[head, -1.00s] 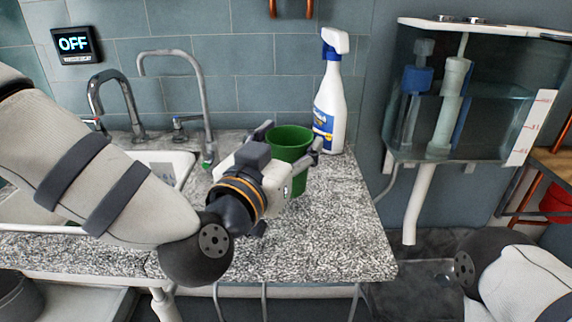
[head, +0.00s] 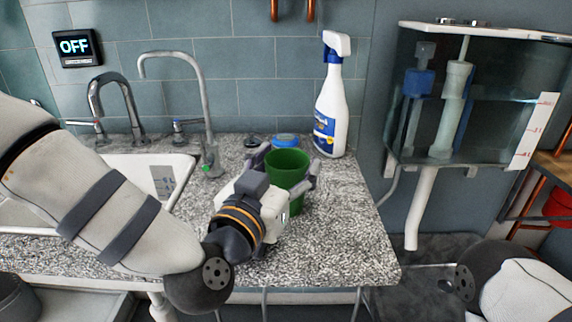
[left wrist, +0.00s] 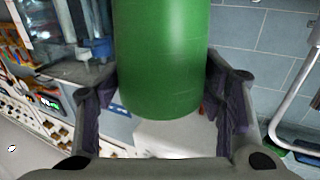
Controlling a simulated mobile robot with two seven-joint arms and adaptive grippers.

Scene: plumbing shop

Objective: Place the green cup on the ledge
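The green cup (head: 287,169) is upright over the speckled stone counter (head: 330,240), in front of the spray bottle. My left gripper (head: 286,182) has one finger on each side of the cup and is shut on it. In the left wrist view the cup (left wrist: 162,60) fills the space between the two fingers (left wrist: 162,105). I cannot tell whether its base touches the counter. I cannot tell which surface is the ledge. My right gripper is not in view.
A white spray bottle (head: 331,105) and a blue-lidded item (head: 286,140) stand behind the cup. A sink (head: 180,170) and taps (head: 206,100) are left. A clear water tank (head: 475,100) hangs right. The counter's right front is clear.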

